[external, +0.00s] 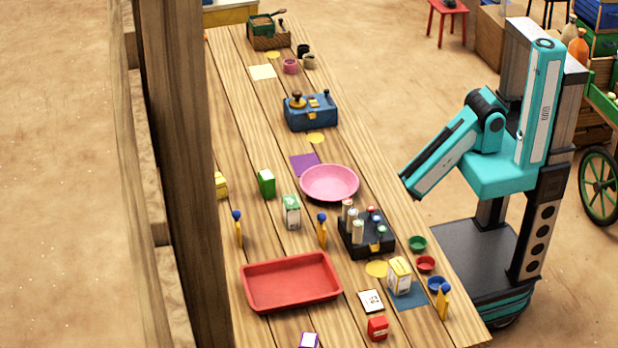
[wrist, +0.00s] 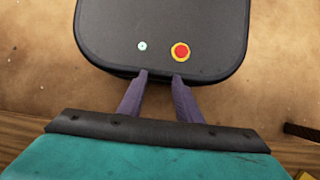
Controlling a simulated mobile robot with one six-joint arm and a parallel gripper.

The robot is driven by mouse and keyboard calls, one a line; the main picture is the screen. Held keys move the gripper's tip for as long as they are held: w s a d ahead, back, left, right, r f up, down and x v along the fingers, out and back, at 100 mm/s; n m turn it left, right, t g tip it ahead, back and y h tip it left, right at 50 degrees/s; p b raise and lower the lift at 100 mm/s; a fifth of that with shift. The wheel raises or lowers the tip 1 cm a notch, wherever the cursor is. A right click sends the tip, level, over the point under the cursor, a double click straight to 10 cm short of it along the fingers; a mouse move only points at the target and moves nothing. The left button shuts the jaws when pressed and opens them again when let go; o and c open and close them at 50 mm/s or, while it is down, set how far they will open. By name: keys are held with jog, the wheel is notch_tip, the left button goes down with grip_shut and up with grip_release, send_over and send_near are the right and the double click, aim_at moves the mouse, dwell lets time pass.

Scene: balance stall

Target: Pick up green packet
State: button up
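The green packet (external: 266,183) stands upright on the wooden table, left of the pink bowl, in the external view. A white and green carton (external: 291,213) stands just in front of it, to the right. The wrist view does not show the packet. My gripper (wrist: 160,75) has two purple fingers apart with nothing between them. It points at my own dark base. In the external view my arm is folded off the table's right side, well away from the packet, and the fingers cannot be made out.
The pink bowl (external: 329,183) and a black rack with bottles (external: 366,244) lie between my arm and the packet. A red tray (external: 291,283) and a blue box (external: 311,112) are also on the table. A thick wooden post (external: 180,170) rises at the left.

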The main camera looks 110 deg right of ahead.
jog(key=shift+o, duration=0.2)
jog(key=o, duration=0.9)
jog(key=shift+a, duration=0.1)
